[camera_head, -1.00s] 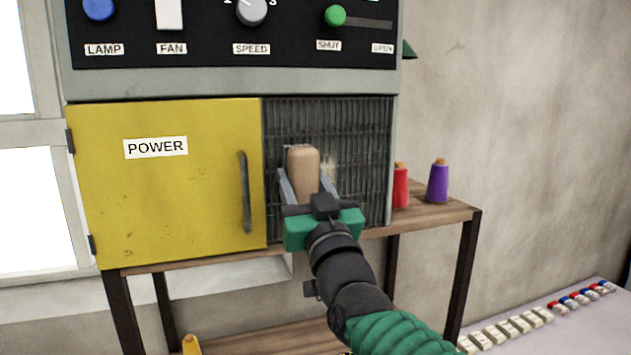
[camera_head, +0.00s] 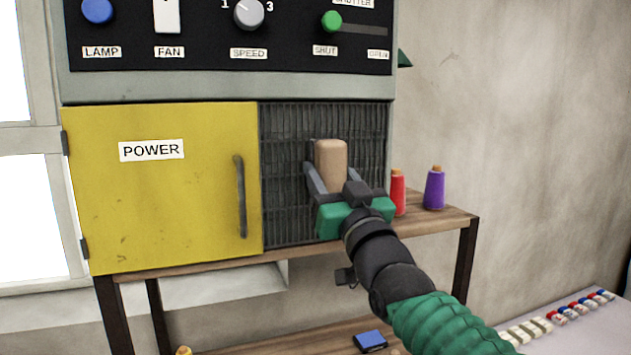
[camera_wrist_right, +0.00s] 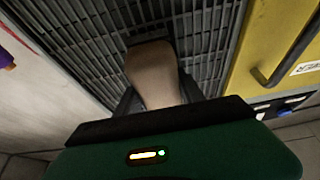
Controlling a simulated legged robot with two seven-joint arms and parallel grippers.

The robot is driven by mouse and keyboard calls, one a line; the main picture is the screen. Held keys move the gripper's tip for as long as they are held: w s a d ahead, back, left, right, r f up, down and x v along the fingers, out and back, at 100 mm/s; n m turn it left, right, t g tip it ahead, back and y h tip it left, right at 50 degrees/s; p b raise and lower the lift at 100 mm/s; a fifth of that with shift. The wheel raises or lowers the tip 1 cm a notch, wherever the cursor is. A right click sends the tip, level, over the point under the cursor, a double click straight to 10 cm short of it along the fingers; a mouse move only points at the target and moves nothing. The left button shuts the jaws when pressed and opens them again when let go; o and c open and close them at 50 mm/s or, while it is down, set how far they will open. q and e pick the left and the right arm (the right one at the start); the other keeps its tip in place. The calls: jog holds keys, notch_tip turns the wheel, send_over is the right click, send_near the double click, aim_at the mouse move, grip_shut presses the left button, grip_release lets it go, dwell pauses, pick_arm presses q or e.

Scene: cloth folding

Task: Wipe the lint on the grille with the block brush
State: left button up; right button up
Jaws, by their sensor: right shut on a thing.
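The block brush (camera_head: 331,163) has a tan wooden body and a dark edge on its far side. My right gripper (camera_head: 333,180) is shut on it and holds it up against the dark grille (camera_head: 284,170), toward the grille's right side. In the right wrist view the brush (camera_wrist_right: 153,72) is between the fingers, with the slatted grille (camera_wrist_right: 85,40) behind it. Whether the bristles touch the slats is hard to tell. No pale lint shows on the visible slats; the patch behind the brush is hidden. My left gripper is not in view.
A closed yellow POWER door (camera_head: 160,195) with a handle is left of the grille. Red (camera_head: 398,192) and purple (camera_head: 434,188) spools stand on the wooden shelf, close to my right gripper. A control panel (camera_head: 230,40) is above. A blue item (camera_head: 370,341) lies below.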

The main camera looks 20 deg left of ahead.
aim_at(365, 159)
jog(key=shift+w+d, duration=0.5)
jog(key=shift+d, duration=0.2)
jog(key=w+d+p, duration=0.2)
jog(key=d, duration=0.1)
jog(key=w+d, duration=0.1)
jog(key=d, duration=0.1)
jog(key=shift+w+r+p, duration=0.2)
jog(key=shift+p, duration=0.2)
jog(key=shift+w+d+f, duration=0.15)
jog(key=shift+d, duration=0.1)
jog(key=shift+d+f, duration=0.1)
